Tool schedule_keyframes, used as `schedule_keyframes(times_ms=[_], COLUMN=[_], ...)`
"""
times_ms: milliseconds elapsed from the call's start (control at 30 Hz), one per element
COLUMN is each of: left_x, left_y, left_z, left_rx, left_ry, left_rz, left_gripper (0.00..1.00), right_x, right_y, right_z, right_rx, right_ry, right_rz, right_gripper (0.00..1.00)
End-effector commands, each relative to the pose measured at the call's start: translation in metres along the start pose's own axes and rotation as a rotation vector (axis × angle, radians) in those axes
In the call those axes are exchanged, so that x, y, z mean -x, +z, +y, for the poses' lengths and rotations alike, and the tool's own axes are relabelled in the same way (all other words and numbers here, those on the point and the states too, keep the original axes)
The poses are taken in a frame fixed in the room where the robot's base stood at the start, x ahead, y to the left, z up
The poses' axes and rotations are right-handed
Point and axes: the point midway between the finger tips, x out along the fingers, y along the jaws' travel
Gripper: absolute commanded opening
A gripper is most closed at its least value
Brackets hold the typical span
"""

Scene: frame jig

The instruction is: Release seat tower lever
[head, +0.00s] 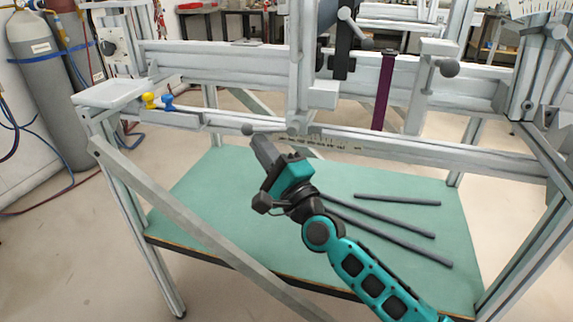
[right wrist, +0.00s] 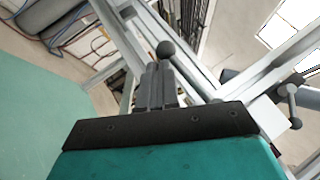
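The grey lever with a dark ball knob (head: 247,130) sticks out to the left at the foot of the upright tower (head: 300,70), by the lower beam of the frame jig. In the right wrist view the ball knob (right wrist: 165,49) is just beyond my fingertips. My right gripper (head: 259,141) points up and left at this lever from below. Its dark fingers (right wrist: 158,88) lie close together and look shut. I cannot tell whether they touch the lever. My left gripper is not in view.
Another ball-ended lever (head: 449,68) sits on a clamp to the right. A purple upright (head: 383,92) stands between the beams. Several dark rods (head: 397,200) lie on the green shelf (head: 215,190) below. A diagonal brace (head: 185,215) crosses the front left.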

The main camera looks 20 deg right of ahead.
Motion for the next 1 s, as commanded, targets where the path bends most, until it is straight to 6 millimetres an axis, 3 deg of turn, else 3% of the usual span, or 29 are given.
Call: schedule_keyframes(times_ms=[367,1000], left_x=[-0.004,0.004], left_y=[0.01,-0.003], left_z=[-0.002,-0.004], left_rx=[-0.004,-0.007], left_ry=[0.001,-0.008], left_rz=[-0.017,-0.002], left_gripper=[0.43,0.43], right_x=[-0.014,-0.026], right_y=[0.009,0.016], right_z=[-0.017,-0.047], right_rx=[-0.078,-0.073], right_ry=[-0.121,-0.122], right_rz=[0.0,0.0], right_gripper=[0.0,0.0])
